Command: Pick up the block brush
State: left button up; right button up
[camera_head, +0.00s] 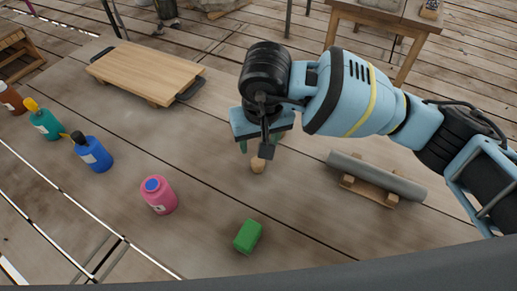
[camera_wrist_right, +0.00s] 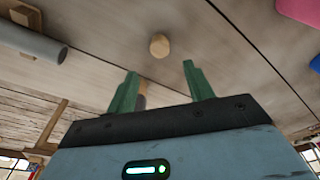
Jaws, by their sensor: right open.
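My right gripper (camera_head: 257,149) is above the middle of the plank table, pointing down with its two green fingers apart. In the right wrist view the open fingers (camera_wrist_right: 159,70) hold nothing that I can see. A small round wooden piece (camera_head: 257,165) is just below the fingertips in the head view; it also shows beyond them in the wrist view (camera_wrist_right: 159,46). A tan and grey piece (camera_wrist_right: 141,99) is mostly hidden behind the left finger there. I cannot tell whether either belongs to the block brush; no bristles are clear. My left gripper is not in view.
A green block (camera_head: 247,237) lies near the front edge. A pink bottle (camera_head: 160,196), a blue bottle (camera_head: 93,153) and a teal bottle (camera_head: 45,121) stand on the left. A wooden board (camera_head: 148,71) lies behind. A grey cylinder (camera_head: 378,176) rests on a wooden cradle at right.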

aim_at(244, 241)
jog(key=k+j, duration=0.85)
